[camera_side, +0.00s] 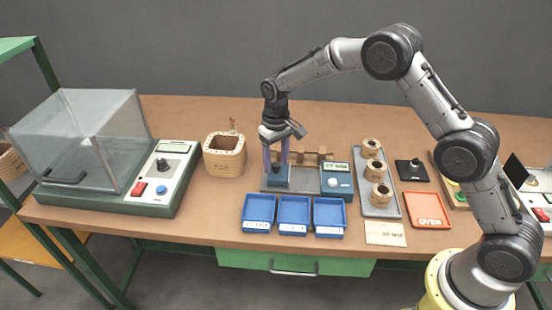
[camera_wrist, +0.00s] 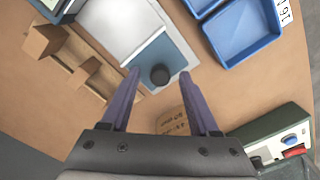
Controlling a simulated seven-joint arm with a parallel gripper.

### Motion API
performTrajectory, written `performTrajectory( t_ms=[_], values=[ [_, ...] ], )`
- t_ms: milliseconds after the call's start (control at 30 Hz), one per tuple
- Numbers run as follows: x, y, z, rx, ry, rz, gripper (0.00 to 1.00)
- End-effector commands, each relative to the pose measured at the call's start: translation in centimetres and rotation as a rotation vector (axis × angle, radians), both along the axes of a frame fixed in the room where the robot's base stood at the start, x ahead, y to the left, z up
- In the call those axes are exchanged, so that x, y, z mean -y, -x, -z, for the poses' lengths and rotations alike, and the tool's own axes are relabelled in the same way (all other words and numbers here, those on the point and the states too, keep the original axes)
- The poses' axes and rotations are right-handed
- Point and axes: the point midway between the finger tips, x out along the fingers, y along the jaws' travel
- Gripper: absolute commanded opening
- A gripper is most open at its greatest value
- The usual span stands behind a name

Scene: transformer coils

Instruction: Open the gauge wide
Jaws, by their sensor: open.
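The gauge has a pale metal base (camera_side: 305,184), a blue block with a black knob (camera_wrist: 160,75) at its left end, and a blue display unit (camera_side: 337,182) at its right end. Wooden jaw pieces (camera_side: 312,158) stand along its back; they also show at the upper left in the wrist view (camera_wrist: 75,62). My gripper (camera_side: 276,168) points down over the left blue block. In the wrist view its purple fingers are spread, one on each side of the knob, with a gap visible. I cannot tell whether either finger touches the block.
Three blue trays (camera_side: 293,216) sit in front of the gauge. A wooden box (camera_side: 224,158) and a clear-lidded tester (camera_side: 160,180) stand to the left. A grey tray (camera_side: 383,207) with three wooden coils and a red tray (camera_side: 427,211) lie to the right.

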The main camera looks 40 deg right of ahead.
Motion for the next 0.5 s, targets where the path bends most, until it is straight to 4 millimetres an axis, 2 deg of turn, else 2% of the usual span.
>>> performTrajectory(
  t_ms=[167, 267, 500],
  values=[
    [0.0, -0.1, -1.0, 0.003, 0.0, 0.0, 0.62],
    [0.0, -0.1, -2.6, 0.005, 0.0, 0.0, 0.62],
    [0.0, -0.1, -7.8, 0.007, -0.001, 0.0, 0.62]
  ],
)
